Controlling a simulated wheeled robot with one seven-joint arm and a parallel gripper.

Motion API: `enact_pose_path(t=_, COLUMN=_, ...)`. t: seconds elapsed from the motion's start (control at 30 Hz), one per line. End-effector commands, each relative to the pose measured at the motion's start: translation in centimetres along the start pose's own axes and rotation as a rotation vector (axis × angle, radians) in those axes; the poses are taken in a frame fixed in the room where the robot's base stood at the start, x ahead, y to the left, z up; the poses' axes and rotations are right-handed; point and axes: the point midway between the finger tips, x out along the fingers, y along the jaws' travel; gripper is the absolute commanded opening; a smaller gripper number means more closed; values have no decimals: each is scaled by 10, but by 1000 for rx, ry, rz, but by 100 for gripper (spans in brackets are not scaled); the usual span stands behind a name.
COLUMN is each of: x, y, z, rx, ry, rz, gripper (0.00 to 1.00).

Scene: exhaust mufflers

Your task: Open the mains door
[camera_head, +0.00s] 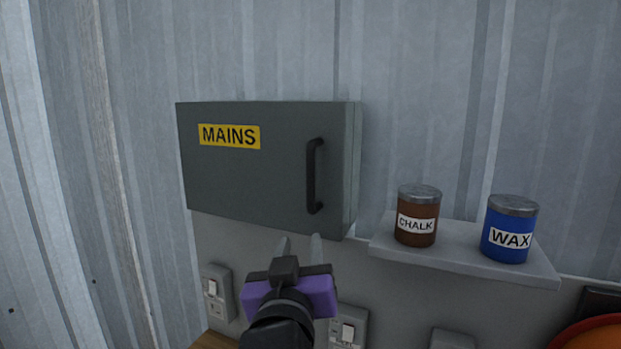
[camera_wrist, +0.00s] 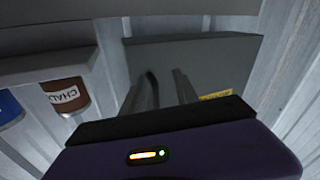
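The mains box is a grey cabinet on the wall, and its front door (camera_head: 250,185) carries a yellow MAINS label (camera_head: 229,136). The door looks shut. A black vertical bar handle (camera_head: 311,176) is near the door's right edge. My gripper (camera_head: 300,246) is below the handle in the head view, fingers pointing at the cabinet, open with a gap between them. In the wrist view, which looks upside down, the dark handle (camera_wrist: 152,86) shows close to the left finger of my gripper (camera_wrist: 164,92). I cannot tell whether they touch. Nothing is held.
A grey shelf (camera_head: 460,262) to the right of the cabinet holds a brown CHALK tin (camera_head: 417,209) and a blue WAX tin (camera_head: 508,242). Wall switches (camera_head: 218,292) sit below the cabinet. An orange round object (camera_head: 592,334) is at the lower right. Corrugated wall lies behind.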

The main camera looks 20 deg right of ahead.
Motion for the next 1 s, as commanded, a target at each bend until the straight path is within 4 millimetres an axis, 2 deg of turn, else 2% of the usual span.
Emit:
enact_pose_path(t=0.03, x=2, y=3, z=-30, rx=40, ry=-3, rz=24, gripper=36)
enact_pose_path(t=0.1, x=2, y=8, z=-55, rx=83, ry=-17, rz=58, gripper=36)
enact_pose_path(t=0.2, x=1, y=14, z=-82, rx=134, ry=-36, rz=94, gripper=36)
enact_pose_path(t=0.3, x=-1, y=18, z=-99, rx=170, ry=-52, rz=117, gripper=36)
enact_pose_path(t=0.53, x=7, y=23, z=-109, rx=195, ry=-67, rz=136, gripper=36)
enact_pose_path(t=0.8, x=47, y=30, z=-106, rx=193, ry=-67, rz=137, gripper=36)
enact_pose_path(t=1.0, x=69, y=31, z=-104, rx=192, ry=-65, rz=135, gripper=36)
